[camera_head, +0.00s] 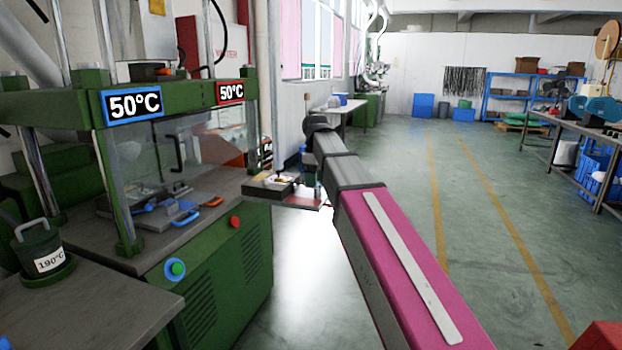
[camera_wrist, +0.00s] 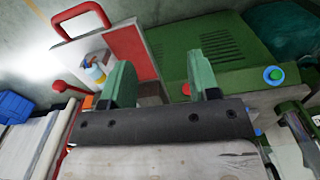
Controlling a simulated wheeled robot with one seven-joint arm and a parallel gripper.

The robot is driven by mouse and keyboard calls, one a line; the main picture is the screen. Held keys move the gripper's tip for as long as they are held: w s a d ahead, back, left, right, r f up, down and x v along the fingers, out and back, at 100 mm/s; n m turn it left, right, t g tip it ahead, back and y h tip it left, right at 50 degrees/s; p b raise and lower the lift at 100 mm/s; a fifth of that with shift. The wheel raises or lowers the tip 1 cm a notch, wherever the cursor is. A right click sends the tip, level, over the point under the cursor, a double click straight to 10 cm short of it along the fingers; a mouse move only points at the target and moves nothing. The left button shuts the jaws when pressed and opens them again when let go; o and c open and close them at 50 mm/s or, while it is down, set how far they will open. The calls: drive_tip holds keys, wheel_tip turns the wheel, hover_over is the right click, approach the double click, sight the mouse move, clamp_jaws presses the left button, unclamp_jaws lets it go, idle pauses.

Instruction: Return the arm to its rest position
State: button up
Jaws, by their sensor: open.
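My arm (camera_head: 412,270), with a pink cover and dark joints, reaches from the lower right of the head view to the side of the green press. My gripper (camera_wrist: 162,82) shows in the wrist view with two pale green fingers set wide apart and nothing between them. The press's green side panel (camera_wrist: 225,42) lies beyond the fingers. In the head view I cannot make out the fingers at the arm's far end.
The green press (camera_head: 225,255) stands close left of my arm, with blue-handled and orange-handled parts on its bed. A small side table (camera_head: 308,198) sits by the arm's end. A pot marked 190°C (camera_head: 43,250) is at far left. The floor (camera_head: 385,175) to the right is open.

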drive_tip(key=s+d+f+m, duration=0.3)
drive_tip(key=d+f, duration=0.2)
drive_tip(key=f, duration=0.6)
drive_tip(key=s+d+f+m, duration=0.3)
drive_tip(key=d+f, duration=0.1)
drive_tip(key=f, duration=0.6)
drive_tip(key=s+d+f+m, duration=0.3)
drive_tip(key=s+f, duration=0.3)
drive_tip(key=f, duration=0.2)
drive_tip(key=s+d+f+m, duration=0.4)
drive_tip(key=s+d+f, duration=0.1)
drive_tip(key=f, duration=0.4)
drive_tip(key=shift+s+d+f, duration=0.15)
drive_tip(key=shift+s+d, duration=0.15)
drive_tip(key=shift+s, duration=0.45)
